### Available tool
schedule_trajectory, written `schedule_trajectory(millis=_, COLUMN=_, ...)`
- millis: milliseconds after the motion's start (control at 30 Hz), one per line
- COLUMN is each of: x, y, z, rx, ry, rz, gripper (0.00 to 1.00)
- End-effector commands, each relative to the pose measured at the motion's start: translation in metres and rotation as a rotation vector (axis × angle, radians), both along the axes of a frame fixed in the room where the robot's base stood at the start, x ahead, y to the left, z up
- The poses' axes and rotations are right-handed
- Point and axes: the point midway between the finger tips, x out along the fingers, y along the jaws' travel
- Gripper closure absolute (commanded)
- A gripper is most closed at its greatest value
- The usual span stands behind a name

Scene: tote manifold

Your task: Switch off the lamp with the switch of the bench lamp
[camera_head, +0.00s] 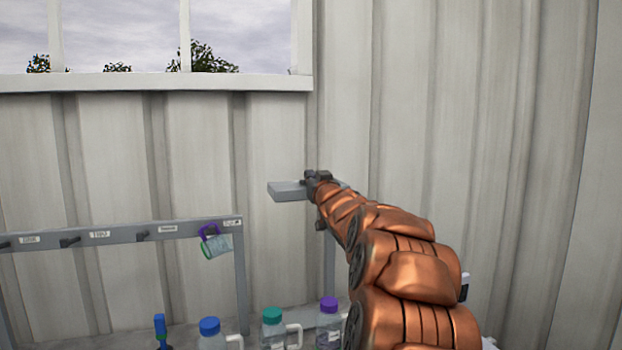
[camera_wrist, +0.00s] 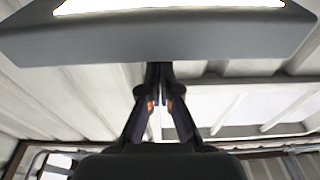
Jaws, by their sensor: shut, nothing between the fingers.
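The bench lamp has a flat grey head (camera_head: 287,191) held up in front of the wall, partly behind my gripper in the head view. In the wrist view the grey lamp head (camera_wrist: 160,40) fills the top, and its bright white panel (camera_wrist: 175,5) looks lit. My gripper (camera_head: 312,176) is at the right part of the lamp head. In the wrist view my gripper (camera_wrist: 159,66) has its fingers together and empty, with the tips at the lamp head's edge. I cannot tell whether they touch it. I cannot make out the switch.
Bottles with blue (camera_head: 209,326), teal (camera_head: 272,315) and purple (camera_head: 329,305) caps stand on the bench below. A grey rack with labelled pegs (camera_head: 120,234) is at the left, with a purple and green item (camera_head: 213,241) hanging from it. The wall is close behind.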

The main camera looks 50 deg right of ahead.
Motion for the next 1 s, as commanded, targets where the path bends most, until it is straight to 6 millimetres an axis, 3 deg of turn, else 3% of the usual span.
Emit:
schedule_trajectory(millis=400, x=0.0, y=0.002, z=-0.017, rx=-0.045, ry=-0.081, rz=0.003, gripper=1.0)
schedule_trajectory(millis=767, x=-0.001, y=0.002, z=-0.005, rx=-0.046, ry=-0.083, rz=0.003, gripper=1.0)
schedule_trajectory(millis=1000, x=-0.002, y=0.005, z=0.018, rx=-0.046, ry=-0.083, rz=0.005, gripper=1.0)
